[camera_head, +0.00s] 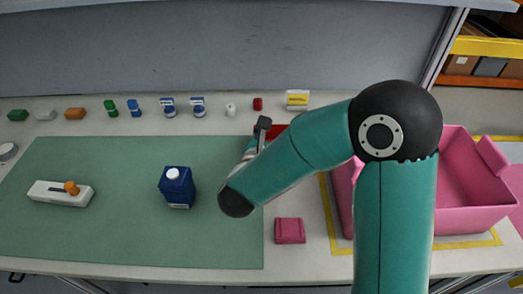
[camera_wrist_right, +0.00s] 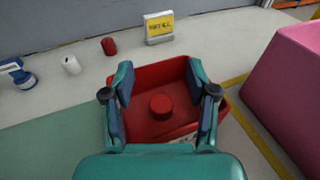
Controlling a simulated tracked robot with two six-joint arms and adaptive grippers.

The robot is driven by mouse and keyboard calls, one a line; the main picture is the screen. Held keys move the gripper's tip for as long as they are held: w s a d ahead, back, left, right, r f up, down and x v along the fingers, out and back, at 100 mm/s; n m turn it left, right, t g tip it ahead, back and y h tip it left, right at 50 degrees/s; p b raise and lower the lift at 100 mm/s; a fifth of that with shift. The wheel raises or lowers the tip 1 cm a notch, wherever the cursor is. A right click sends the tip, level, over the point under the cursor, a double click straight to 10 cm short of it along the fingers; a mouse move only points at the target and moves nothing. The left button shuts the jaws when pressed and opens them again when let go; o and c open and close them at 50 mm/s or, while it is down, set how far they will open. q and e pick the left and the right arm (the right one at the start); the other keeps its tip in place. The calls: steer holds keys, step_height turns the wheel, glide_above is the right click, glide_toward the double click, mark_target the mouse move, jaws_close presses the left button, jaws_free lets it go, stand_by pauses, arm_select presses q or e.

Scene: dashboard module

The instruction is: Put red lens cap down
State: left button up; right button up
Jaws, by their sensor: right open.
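A red round cap (camera_wrist_right: 161,106), apparently the red lens cap, lies on the floor of a red tray (camera_wrist_right: 228,105) in the right wrist view. My right gripper (camera_wrist_right: 160,72) is open, its two fingers apart on either side of the cap with gaps between. In the head view my right arm hides most of the gripper and the tray; one dark finger part (camera_head: 263,123) and a bit of red tray (camera_head: 279,129) show. The cap is hidden there. My left gripper is not in view.
A small red cylinder (camera_head: 257,103), a white one (camera_head: 231,110) and a yellow-labelled block (camera_head: 297,99) stand behind the tray. A pink bin (camera_head: 466,223) is at the right. A blue carton (camera_head: 177,187) and white switch box (camera_head: 60,193) stand on the green mat (camera_head: 120,230).

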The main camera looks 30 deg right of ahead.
steer(key=b+v, duration=0.2)
steer(key=v, duration=0.8)
steer(key=shift+f, duration=0.1)
